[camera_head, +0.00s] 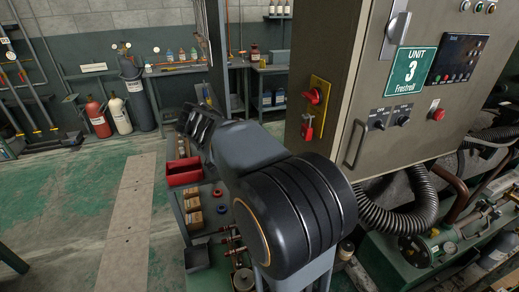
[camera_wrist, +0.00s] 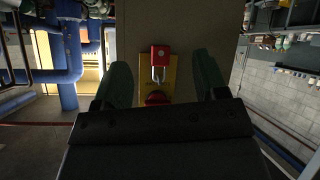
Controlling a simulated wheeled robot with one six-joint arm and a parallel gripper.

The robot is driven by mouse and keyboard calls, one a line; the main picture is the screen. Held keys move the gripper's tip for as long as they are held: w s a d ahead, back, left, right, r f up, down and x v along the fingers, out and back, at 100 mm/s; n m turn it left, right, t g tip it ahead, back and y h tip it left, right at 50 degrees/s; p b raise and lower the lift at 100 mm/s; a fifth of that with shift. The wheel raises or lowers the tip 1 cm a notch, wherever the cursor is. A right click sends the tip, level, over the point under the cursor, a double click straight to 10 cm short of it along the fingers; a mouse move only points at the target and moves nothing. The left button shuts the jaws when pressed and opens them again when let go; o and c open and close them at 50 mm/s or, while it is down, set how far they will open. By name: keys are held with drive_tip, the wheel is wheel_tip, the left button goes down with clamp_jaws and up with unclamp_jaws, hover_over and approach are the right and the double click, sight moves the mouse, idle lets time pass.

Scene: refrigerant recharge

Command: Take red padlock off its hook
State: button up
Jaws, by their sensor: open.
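The red padlock (camera_head: 307,132) hangs by its shackle at the lower part of a yellow plate (camera_head: 318,110), below a red rotary handle (camera_head: 313,96), on the side of the grey cabinet. In the wrist view, which looks upside down, the padlock (camera_wrist: 160,53) appears above its pale shackle, with the yellow plate (camera_wrist: 171,75) behind and the red handle (camera_wrist: 157,97) partly hidden by my gripper body. My gripper (camera_wrist: 163,80) is open, its fingers left and right of the padlock in that view, with nothing between them seen to be held. In the head view my gripper (camera_head: 197,124) is left of the cabinet.
The cabinet front (camera_head: 375,100) has a door handle, switches and a green sign. A red bin (camera_head: 184,173) and boxes sit on a cart below my arm. Corrugated hoses (camera_head: 400,218) run at lower right. The green floor at left is mostly clear.

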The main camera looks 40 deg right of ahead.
sight(304, 128)
drive_tip(key=s+d+m, duration=0.1)
drive_tip(key=d, duration=0.3)
drive_tip(key=s+d+m+g+h, duration=0.1)
drive_tip(key=d, duration=0.4)
drive_tip(key=s+d+m, duration=0.1)
drive_tip(key=d+m, duration=0.1)
drive_tip(key=d, duration=0.2)
drive_tip(key=shift+s+d+r+g+h, duration=0.1)
drive_tip(key=shift+d+r+g+h, duration=0.1)
drive_tip(key=shift+d+g+h, duration=0.15)
drive_tip(key=shift+s+d+r, duration=0.15)
drive_tip(key=shift+s+d, duration=0.05)
drive_tip(key=shift+d, duration=0.4)
drive_tip(key=c, duration=0.8)
drive_tip(key=shift+r, duration=0.25)
drive_tip(key=shift+r, duration=0.65)
